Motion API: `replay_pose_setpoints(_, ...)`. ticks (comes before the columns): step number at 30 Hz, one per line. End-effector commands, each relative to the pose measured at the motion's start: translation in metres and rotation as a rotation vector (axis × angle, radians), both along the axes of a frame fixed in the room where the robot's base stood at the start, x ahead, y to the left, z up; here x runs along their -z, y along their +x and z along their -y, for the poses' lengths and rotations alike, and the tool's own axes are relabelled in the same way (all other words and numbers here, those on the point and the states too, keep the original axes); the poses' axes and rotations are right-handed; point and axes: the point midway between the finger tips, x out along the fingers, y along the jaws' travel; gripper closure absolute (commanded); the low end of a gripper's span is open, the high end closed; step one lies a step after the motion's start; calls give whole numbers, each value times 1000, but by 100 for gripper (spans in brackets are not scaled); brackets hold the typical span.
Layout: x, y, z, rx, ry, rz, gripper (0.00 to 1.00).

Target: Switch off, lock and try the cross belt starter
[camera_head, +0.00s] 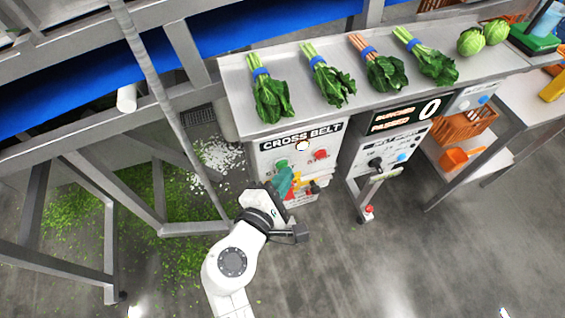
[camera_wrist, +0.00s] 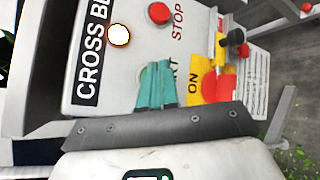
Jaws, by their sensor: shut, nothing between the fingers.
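The cross belt starter (camera_head: 262,160) is a light grey box under the steel bench, with a white lamp (camera_wrist: 119,35) that looks lit. Its red STOP button (camera_wrist: 159,13) is uncovered; it also shows in the head view (camera_head: 320,154). The green START button (camera_head: 281,163) is mostly hidden behind my fingers in the wrist view. A red switch handle (camera_wrist: 218,87) sits on a yellow plate with ON readable beside it. A black knob (camera_wrist: 234,38) and small red part are near it. My gripper (camera_head: 284,178), teal-fingered, is shut and empty at START; contact cannot be told.
A counter box (camera_head: 405,115) reading 0 and a panel with a black knob stand to the right. Bunched greens (camera_head: 325,74) lie on the bench (camera_head: 300,104) above. Steel frame legs stand left, over floor scraps. Open floor lies front right.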

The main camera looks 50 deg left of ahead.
Motion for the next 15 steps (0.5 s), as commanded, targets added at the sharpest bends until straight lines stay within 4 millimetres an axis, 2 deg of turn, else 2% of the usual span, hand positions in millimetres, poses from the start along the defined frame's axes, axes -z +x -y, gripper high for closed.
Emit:
replay_pose_setpoints(6, -1, -3, 9, 2, 0, -1, 100)
replay_pose_setpoints(15, 0, -4, 10, 2, 0, -1, 100)
